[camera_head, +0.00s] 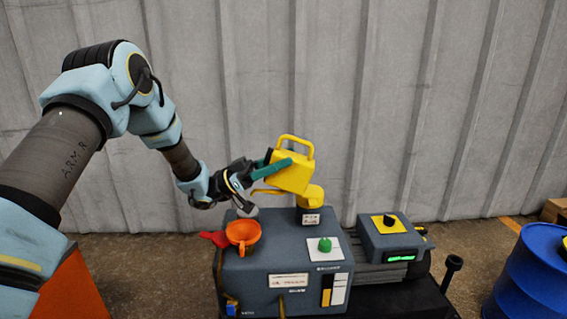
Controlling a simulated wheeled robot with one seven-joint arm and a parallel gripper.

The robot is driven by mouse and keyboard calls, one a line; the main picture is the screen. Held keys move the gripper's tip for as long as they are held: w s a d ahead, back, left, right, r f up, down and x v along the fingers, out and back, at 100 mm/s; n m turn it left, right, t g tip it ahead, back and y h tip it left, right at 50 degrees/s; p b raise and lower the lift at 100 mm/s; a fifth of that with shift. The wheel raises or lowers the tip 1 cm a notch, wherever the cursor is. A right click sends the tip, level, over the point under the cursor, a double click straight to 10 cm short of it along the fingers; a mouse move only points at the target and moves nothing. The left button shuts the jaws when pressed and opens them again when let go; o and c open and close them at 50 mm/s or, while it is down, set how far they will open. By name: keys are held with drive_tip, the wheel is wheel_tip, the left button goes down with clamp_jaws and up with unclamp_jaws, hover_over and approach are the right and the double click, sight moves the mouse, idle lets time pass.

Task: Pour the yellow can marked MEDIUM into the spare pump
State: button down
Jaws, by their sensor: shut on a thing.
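My gripper (272,170) is shut on a yellow can (290,172) and holds it tilted in the air above the dark grey pump (262,275). The can has a loop handle on top; I cannot read any marking on it. An orange funnel (243,233) sits on the left part of the pump top, below and left of the can. A thin yellow spout shows below the gripper, pointing left toward the funnel side. I cannot see any liquid stream.
A yellow-topped fitting (311,196) with a small label stands at the pump's back, just under the can. A red piece (215,239) lies beside the funnel. A green knob (325,244) and a grey box with a yellow panel (389,224) are to the right. A blue drum (530,270) stands far right.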

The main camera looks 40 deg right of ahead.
drive_tip(key=shift+w+a+r, duration=0.1)
drive_tip(key=shift+w+r, duration=0.05)
idle(0.3)
drive_tip(key=shift+r+p, duration=0.15)
drive_tip(key=shift+p, duration=1.05)
drive_tip(key=shift+p, duration=0.5)
